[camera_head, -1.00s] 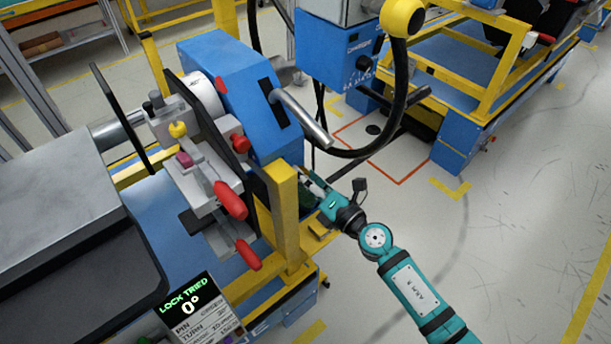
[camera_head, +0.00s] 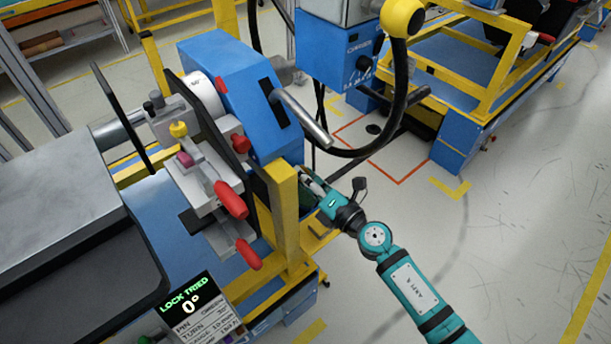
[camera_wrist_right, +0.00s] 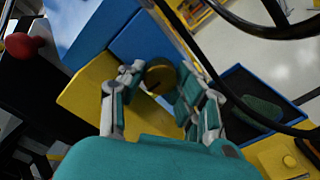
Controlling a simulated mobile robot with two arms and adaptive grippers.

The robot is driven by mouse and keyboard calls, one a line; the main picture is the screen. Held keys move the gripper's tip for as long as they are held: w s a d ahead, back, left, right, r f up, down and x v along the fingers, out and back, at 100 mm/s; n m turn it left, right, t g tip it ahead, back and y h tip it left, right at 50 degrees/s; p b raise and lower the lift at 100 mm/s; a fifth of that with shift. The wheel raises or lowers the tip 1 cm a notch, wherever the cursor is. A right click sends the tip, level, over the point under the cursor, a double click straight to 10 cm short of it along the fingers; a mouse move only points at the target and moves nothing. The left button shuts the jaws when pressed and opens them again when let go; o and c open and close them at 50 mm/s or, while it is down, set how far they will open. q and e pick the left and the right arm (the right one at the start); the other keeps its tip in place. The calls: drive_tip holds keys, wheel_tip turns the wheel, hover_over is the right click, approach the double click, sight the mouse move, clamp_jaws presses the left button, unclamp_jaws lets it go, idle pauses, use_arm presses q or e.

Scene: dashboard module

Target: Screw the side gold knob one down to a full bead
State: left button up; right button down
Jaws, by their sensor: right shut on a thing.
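The side gold knob (camera_wrist_right: 160,74) shows in the right wrist view as a dull gold round piece beside a blue panel and a yellow plate. My right gripper (camera_wrist_right: 161,82) has its fingers on either side of the knob and is shut on it. In the head view my right gripper (camera_head: 309,184) reaches in behind the yellow post, and the knob is hidden there. A display (camera_head: 188,303) reads "LOCK TRIED 0°". My left gripper is not in view.
A yellow post (camera_head: 287,215) stands close to the right gripper. A blue housing (camera_head: 236,92) with a metal bar is above it. Red-handled clamps (camera_head: 230,199) are to the left. A black hose (camera_head: 400,85) hangs behind. The floor to the right is clear.

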drive_tip(key=shift+m+p, duration=1.6)
drive_tip(key=shift+m, duration=1.6)
drive_tip(key=c, duration=0.9)
unclamp_jaws()
drive_tip(key=shift+c, duration=0.2)
drive_tip(key=v, duration=1.2)
